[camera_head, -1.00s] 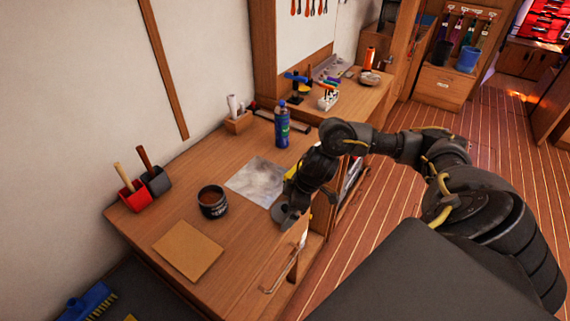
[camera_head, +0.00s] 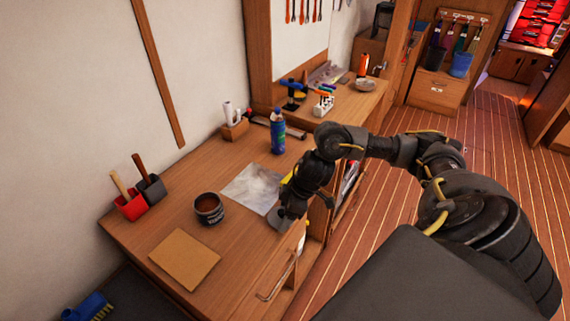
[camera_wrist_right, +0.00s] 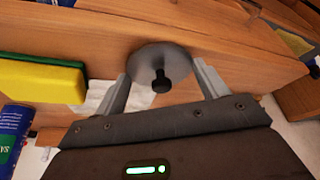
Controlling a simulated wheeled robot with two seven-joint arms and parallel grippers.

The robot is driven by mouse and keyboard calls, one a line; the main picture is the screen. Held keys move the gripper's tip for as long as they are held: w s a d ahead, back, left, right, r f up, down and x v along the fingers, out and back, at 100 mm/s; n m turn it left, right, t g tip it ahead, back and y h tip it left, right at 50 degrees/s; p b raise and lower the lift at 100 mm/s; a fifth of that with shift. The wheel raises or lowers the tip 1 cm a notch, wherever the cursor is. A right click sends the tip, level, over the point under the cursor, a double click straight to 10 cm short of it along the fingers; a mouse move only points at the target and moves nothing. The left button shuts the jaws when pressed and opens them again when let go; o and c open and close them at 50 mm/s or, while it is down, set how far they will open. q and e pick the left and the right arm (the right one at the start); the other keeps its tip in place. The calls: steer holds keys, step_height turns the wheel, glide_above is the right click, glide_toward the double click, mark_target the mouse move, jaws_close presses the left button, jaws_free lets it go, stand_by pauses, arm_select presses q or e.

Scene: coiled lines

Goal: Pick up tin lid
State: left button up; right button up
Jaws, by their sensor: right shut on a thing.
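The tin lid (camera_wrist_right: 161,66) is a grey disc with a black knob. In the right wrist view it sits between the two fingers of my right gripper (camera_wrist_right: 163,80), which is shut on it. In the head view the lid (camera_head: 278,222) shows as a grey patch at the front edge of the workbench, partly hidden by my right gripper (camera_head: 284,216). I cannot tell whether the lid still touches the bench. The open tin (camera_head: 208,208), dark with brown contents, stands upright to the left. My left gripper is not in view.
A grey sheet (camera_head: 250,186) lies behind the gripper, with a yellow and green sponge (camera_wrist_right: 42,82) close by. A blue bottle (camera_head: 278,134) stands further back. A tan board (camera_head: 184,259) lies at the front left.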

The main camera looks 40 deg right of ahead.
step_height(320, 180, up, 3)
steer(key=shift+w+f, duration=0.1)
steer(key=shift+f, duration=0.05)
steer(key=s+a+r+p, duration=0.1)
steer(key=s+r+p, duration=0.8)
steer(key=s, duration=0.5)
steer(key=shift+a+r+p, duration=0.15)
steer(key=shift+r+p, duration=0.15)
steer(key=shift+p, duration=1)
steer(key=w+a+r+n+b, duration=0.1)
steer(key=w+a+r+b, duration=0.1)
steer(key=w+a+b, duration=0.8)
steer(key=w+a, duration=0.1)
steer(key=w, duration=0.3)
steer(key=shift+w+r+n+g, duration=0.2)
steer(key=shift+w+n+g, duration=0.1)
steer(key=shift+w+n, duration=0.1)
